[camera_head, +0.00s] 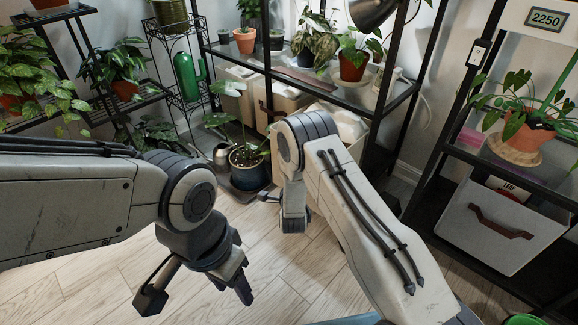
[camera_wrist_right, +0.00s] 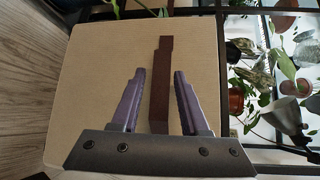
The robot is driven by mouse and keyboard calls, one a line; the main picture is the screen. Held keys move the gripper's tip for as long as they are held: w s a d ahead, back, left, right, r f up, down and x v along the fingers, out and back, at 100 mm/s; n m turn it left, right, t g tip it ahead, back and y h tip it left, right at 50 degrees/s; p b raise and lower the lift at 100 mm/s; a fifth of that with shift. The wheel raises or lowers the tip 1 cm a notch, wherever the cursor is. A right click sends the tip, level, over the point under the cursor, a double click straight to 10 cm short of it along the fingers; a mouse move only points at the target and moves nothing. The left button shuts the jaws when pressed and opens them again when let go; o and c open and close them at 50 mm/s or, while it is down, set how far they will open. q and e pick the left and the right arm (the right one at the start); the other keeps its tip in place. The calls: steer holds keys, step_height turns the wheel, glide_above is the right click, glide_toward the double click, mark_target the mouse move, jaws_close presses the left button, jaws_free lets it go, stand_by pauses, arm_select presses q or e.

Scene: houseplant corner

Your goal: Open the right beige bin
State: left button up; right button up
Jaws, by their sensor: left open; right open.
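Two beige bins stand on the low level under the middle shelf in the head view. The right beige bin (camera_head: 285,101) is partly hidden by my right arm, and the left beige bin (camera_head: 234,92) is beside it. In the right wrist view a beige bin front (camera_wrist_right: 90,85) fills much of the picture, with a brown strap handle (camera_wrist_right: 163,60) on it. My right gripper (camera_wrist_right: 160,74) is open, its fingers on either side of the handle in the picture; contact cannot be told. My left gripper (camera_head: 197,292) is open and empty above the floor.
A pale bin (camera_head: 497,228) with a brown handle sits on the right rack. The wooden floor (camera_head: 100,282) is clear at front left.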

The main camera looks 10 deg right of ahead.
steer(key=s+a+r+p, duration=0.1)
steer(key=s+p, duration=0.2)
steer(key=s, duration=0.6)
steer(key=shift+r, duration=0.15)
steer(key=a+r+n+g+y+p, duration=0.35)
steer(key=a+r+n, duration=0.25)
steer(key=a+r, duration=0.3)
steer(key=s+a+r+n+g+y+p, duration=0.1)
steer(key=s+a+r+n+g+y, duration=0.1)
steer(key=s+a+r+n+g, duration=0.45)
steer(key=s+d+r+n+g+h+p, duration=0.1)
steer(key=s+d+r+n+g, duration=0.25)
steer(key=s, duration=0.65)
steer(key=s+d+r+n+g+h+p, duration=0.1)
steer(key=s+d+r+n, duration=0.2)
steer(key=s+r+n, duration=0.35)
steer(key=s+d+r+n+g+h+p, duration=0.15)
steer(key=s+d+r+n, duration=0.35)
steer(key=s, duration=0.8)
step_height(320, 180, up, 36)
steer(key=a+y+p, duration=0.1)
steer(key=p, duration=3.6)
steer(key=shift+w+a, duration=0.15)
steer(key=shift+w, duration=0.3)
